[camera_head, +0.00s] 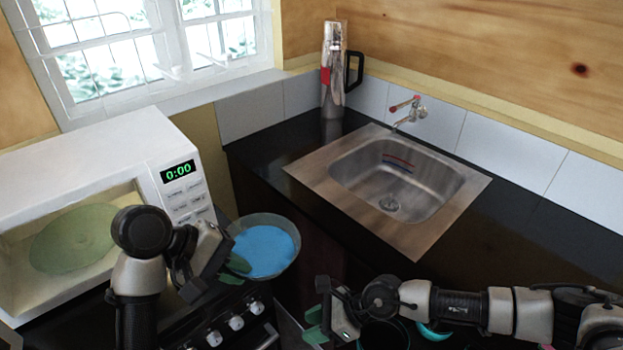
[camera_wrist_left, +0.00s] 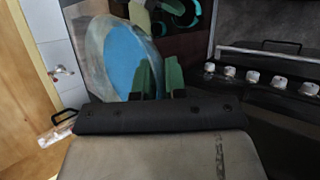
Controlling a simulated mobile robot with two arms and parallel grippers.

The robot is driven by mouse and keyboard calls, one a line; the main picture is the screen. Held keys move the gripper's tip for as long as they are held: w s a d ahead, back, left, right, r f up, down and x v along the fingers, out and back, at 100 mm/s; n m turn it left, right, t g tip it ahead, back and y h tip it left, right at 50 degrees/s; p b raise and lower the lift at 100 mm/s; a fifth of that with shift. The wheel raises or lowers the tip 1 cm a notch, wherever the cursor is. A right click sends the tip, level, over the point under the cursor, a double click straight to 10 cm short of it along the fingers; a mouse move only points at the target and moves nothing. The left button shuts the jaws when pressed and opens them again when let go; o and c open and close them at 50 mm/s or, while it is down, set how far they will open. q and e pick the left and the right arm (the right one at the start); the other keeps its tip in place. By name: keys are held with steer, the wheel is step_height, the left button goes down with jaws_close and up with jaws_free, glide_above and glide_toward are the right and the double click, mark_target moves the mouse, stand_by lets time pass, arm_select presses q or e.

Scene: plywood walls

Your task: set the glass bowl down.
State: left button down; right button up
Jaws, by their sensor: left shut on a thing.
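The glass bowl (camera_head: 284,225) has a clear grey rim and a blue inside, and it is in the middle of the head view. My left gripper (camera_head: 237,268) is shut on the bowl's near-left rim and holds it in front of the microwave and beside the counter. In the left wrist view the bowl (camera_wrist_left: 122,58) looks tilted on edge, with the green fingers (camera_wrist_left: 158,80) at its rim. My right gripper (camera_head: 313,325) is at the bottom centre, with its green fingers apart and nothing visible between them.
A white microwave (camera_head: 150,155) stands open at the left with a greenish plate (camera_head: 72,240) inside. The stove knobs (camera_head: 236,322) are below the bowl. A steel sink (camera_head: 440,235) is set in the black counter (camera_head: 510,240), whose right part is clear. A tall flask (camera_head: 333,75) stands behind.

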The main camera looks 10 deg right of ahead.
arm_select(q)
steer(key=shift+r, duration=0.1)
arm_select(e)
steer(key=s+d+r+n+h, duration=0.1)
steer(key=n, duration=0.2)
steer(key=n+h, duration=0.4)
steer(key=n, duration=1.2)
glide_toward(288, 246)
steer(key=w+d+r, duration=0.1)
steer(key=w+d, duration=0.1)
steer(key=w, duration=0.1)
step_height(288, 246, up, 4)
steer(key=s+a+n+g+h, duration=0.1)
steer(key=s+a+n+h, duration=0.1)
steer(key=n, duration=0.1)
steer(key=shift+g, duration=0.3)
steer(key=x, duration=1.1)
steer(key=shift+w+a+f, duration=0.15)
steer(key=shift+a, duration=0.05)
steer(key=shift+c, duration=0.5)
